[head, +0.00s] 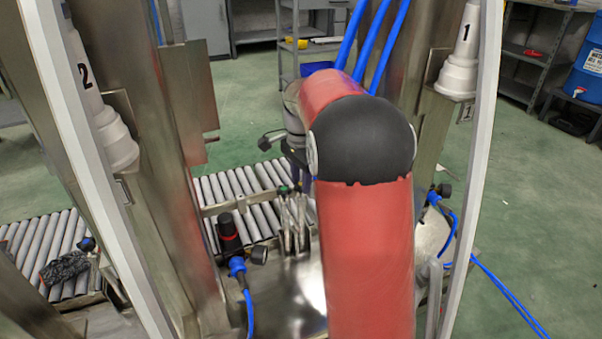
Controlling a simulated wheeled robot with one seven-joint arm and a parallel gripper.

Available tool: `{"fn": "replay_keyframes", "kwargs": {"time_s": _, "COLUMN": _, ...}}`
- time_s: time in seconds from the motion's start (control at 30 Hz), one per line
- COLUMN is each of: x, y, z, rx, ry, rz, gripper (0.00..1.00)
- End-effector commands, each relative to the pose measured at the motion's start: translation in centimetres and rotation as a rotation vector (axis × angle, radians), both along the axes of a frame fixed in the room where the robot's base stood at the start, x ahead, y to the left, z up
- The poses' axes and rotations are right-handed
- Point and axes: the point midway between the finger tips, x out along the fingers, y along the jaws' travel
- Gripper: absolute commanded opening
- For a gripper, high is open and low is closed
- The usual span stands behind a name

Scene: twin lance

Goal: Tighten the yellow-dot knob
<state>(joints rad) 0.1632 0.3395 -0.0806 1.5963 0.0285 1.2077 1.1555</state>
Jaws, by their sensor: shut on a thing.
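My red arm rises through the middle of the head view and bends over at a black elbow. Its far end reaches down behind the elbow, where the dark body of my gripper (299,180) partly shows. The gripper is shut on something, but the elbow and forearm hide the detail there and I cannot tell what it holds. Upright metal tubes (292,222) stand just below it. No yellow dot can be made out. One black round part (260,255) sits by the left black cylinder, and another (443,190) is on the right; I cannot tell if either is a knob.
Steel columns with white cone-shaped fittings marked 2 (117,145) and 1 (460,62) flank my arm. A roller conveyor (235,186) runs behind the tubes. Blue hoses (368,38) hang at the top. A blue drum (588,70) stands far right. Green floor is free beyond.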

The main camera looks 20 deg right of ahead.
Motion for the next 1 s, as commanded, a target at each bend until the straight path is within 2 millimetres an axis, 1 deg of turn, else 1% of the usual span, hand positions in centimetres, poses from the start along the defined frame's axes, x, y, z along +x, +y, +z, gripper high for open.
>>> {"fn": "replay_keyframes", "kwargs": {"time_s": 0.03, "x": 0.01, "y": -0.04, "z": 0.24, "rx": -0.001, "ry": 0.0, "rz": -0.026, "gripper": 0.1}}
{"fn": "replay_keyframes", "kwargs": {"time_s": 0.3, "x": 0.04, "y": -0.05, "z": 0.13, "rx": -0.001, "ry": -0.002, "rz": -0.119, "gripper": 0.1}}
{"fn": "replay_keyframes", "kwargs": {"time_s": 0.77, "x": 0.04, "y": -0.06, "z": 0.06, "rx": -0.001, "ry": -0.003, "rz": -0.136, "gripper": 0.1}}
{"fn": "replay_keyframes", "kwargs": {"time_s": 0.8, "x": 0.04, "y": -0.06, "z": 0.06, "rx": -0.001, "ry": -0.003, "rz": -0.136, "gripper": 0.34}}
{"fn": "replay_keyframes", "kwargs": {"time_s": 0.97, "x": 0.03, "y": -0.05, "z": 0.05, "rx": -0.001, "ry": -0.002, "rz": -0.136, "gripper": 0.55}}
{"fn": "replay_keyframes", "kwargs": {"time_s": 1.0, "x": 0.03, "y": -0.05, "z": 0.04, "rx": -0.001, "ry": -0.002, "rz": -0.135, "gripper": 0.55}}
